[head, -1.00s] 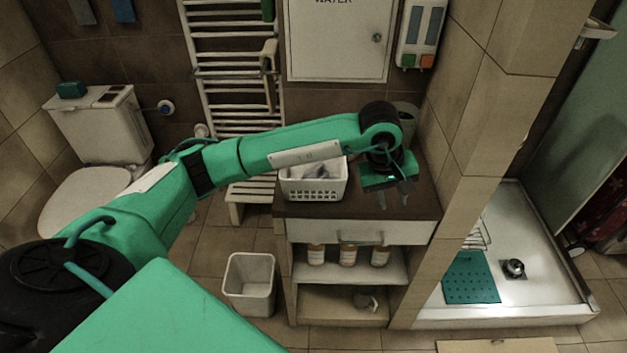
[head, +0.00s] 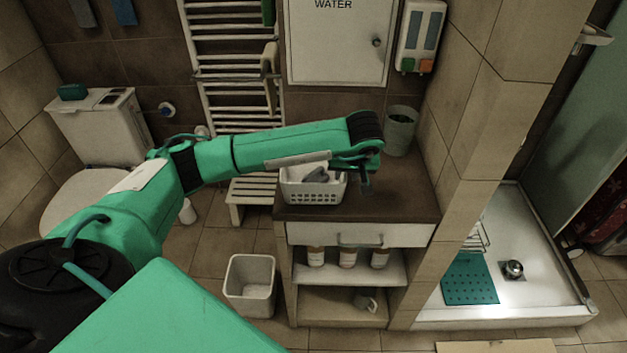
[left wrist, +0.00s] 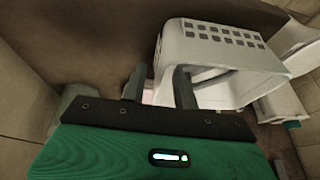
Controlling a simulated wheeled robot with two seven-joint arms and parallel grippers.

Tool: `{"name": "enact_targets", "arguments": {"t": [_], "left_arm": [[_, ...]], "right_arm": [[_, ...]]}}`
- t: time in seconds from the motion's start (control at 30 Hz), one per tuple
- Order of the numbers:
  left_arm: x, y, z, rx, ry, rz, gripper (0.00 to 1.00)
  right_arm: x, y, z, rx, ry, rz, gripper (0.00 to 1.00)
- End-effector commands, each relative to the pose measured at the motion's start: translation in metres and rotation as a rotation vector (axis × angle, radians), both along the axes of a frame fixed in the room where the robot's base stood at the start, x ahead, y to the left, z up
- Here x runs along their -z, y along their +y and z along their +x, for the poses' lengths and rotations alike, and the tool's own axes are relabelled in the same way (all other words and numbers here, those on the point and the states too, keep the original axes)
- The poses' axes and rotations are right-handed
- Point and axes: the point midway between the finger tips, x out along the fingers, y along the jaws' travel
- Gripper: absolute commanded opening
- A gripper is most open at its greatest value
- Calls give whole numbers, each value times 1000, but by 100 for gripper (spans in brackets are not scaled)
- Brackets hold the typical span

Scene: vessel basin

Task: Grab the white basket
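The white basket (head: 314,190) stands on the dark top of the cabinet, with slotted sides and some grey and white items inside. My left gripper (head: 366,186) is at the basket's right end, pointing down. In the left wrist view the basket (left wrist: 205,50) lies just beyond the fingers. The two fingers of my left gripper (left wrist: 158,88) are spread apart, one beside the basket's outer wall and the other in front of its opening. I cannot tell whether either finger touches the wall. My right gripper is not in view.
The cabinet top (head: 400,195) is clear to the right of the basket. A grey-green cup (head: 400,130) stands at its back right corner. A tiled wall (head: 458,130) borders the right side. A white bin (head: 250,285) stands on the floor at left.

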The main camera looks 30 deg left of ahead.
Motion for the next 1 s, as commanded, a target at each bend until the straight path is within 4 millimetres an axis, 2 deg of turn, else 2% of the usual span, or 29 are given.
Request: {"name": "enact_targets", "arguments": {"t": [0.2,0.33,0.63,0.8,1.0], "left_arm": [[22,10,10,-2,5,-1,30],[38,14,15,0,3,-2,30],[45,16,17,1,1,0,30],[44,16,17,0,1,-1,0],[44,16,17,0,0,-1,0]], "right_arm": [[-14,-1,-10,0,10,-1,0],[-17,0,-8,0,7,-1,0],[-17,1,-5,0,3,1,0],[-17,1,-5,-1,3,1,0],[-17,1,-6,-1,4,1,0]]}}
